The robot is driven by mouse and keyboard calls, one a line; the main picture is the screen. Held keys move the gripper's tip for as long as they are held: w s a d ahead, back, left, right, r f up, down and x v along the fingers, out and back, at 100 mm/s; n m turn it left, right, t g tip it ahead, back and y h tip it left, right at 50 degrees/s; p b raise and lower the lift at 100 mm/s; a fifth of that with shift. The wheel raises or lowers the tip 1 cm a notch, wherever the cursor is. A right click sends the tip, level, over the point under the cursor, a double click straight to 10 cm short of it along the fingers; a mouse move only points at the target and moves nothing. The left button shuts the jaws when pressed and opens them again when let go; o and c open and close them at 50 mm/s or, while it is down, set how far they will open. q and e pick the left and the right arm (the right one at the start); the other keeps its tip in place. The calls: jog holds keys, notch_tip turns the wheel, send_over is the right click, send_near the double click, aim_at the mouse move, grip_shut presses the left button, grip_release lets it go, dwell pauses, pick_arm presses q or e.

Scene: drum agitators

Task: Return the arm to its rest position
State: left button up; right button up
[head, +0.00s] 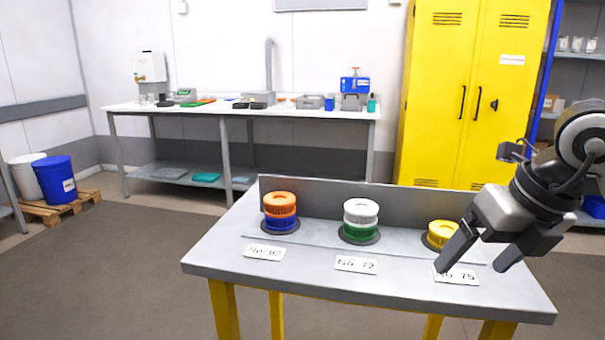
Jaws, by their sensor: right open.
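My right gripper (478,258) is at the right of the head view, above the right end of the grey table (300,277). Its fingers are spread apart with nothing between them. It partly covers a yellow disc-shaped part (438,236) on a dark round base and the label plate No. 75 (460,276). A stack of an orange part (280,200) on a blue part (281,221) stands at the left base. A white part (361,210) sits on a green part (360,232) at the middle base. My left gripper is out of view.
A low grey back panel (330,200) runs along the table's rear edge. Behind are a white workbench (240,111) with lab items and a yellow locker (455,90). A blue drum (56,181) stands on a pallet at the left. The table's front strip is mostly clear.

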jog(key=s+a+r+m+g+y+p, duration=0.15)
jog(key=s+a+y, duration=0.25)
jog(key=a+y, duration=0.55)
jog(key=s+a+g+y, duration=0.2)
jog(key=s+a+y, duration=0.2)
jog(key=a+y, duration=0.55)
jog(key=w+d+f+m+t+h+p, duration=0.1)
jog(key=w+d+f+m+t+h, duration=0.1)
jog(key=f+m+t+h, duration=0.5)
jog(key=w+d+f+m+t+h, duration=0.1)
jog(key=w+d+m+t+h, duration=0.3)
jog(key=m, duration=0.7)
jog(key=d+f+m+t+h+p, duration=0.1)
jog(key=f+m+t+h, duration=0.1)
jog(key=f+m+t, duration=0.45)
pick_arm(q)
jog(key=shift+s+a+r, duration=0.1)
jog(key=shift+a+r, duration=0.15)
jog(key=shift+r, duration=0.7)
pick_arm(e)
jog(key=s+d+f+m+g+h, duration=0.2)
jog(key=s+f+m+g+h, duration=0.3)
jog(key=f, duration=1)
jog(key=s+m+g, duration=0.2)
jog(key=s+m, duration=0.2)
jog(key=s, duration=0.2)
jog(key=shift+s+f+m, duration=0.3)
jog(key=shift+s+f, duration=0.05)
jog(key=shift+s, duration=0.05)
